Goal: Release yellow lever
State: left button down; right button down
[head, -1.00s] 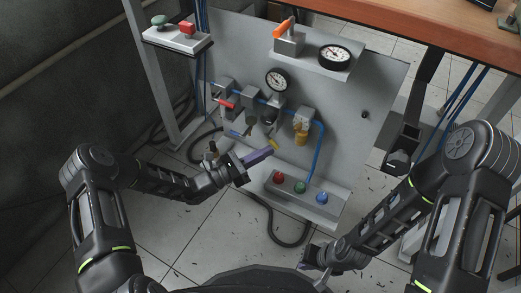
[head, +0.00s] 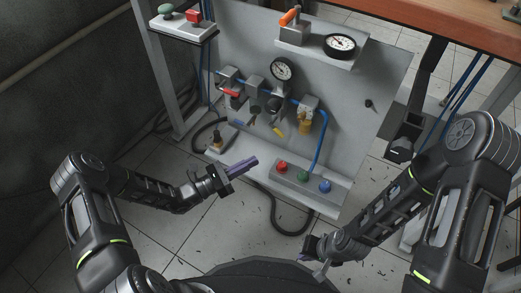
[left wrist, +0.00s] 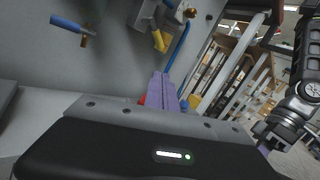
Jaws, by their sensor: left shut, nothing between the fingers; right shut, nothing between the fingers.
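The yellow lever (head: 278,129) is on the lower part of the grey panel and slants down to the right. It also shows in the left wrist view (left wrist: 159,41), beyond my fingers. A blue lever (head: 240,124) is to its left, also visible in the left wrist view (left wrist: 68,24). My left gripper (head: 254,161) is shut and empty, its purple fingers below and left of the yellow lever, apart from it. My right gripper (head: 302,257) is shut, low in front of the panel and far from the lever; its fingertips are partly hidden.
A red lever (head: 231,92), a gauge (head: 282,69) and blue hose (head: 322,140) are on the panel. Below is a ledge with red (head: 282,167), green (head: 303,176) and blue (head: 324,186) buttons. A black hose (head: 274,215) lies on the floor.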

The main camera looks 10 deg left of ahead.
pick_arm(q)
jog(key=shift+s+a+f, duration=0.55)
jog(key=shift+s+a, duration=0.2)
jog(key=shift+s, duration=0.05)
jog(key=shift+s+a+f, duration=0.5)
jog(key=shift+s+a, duration=0.25)
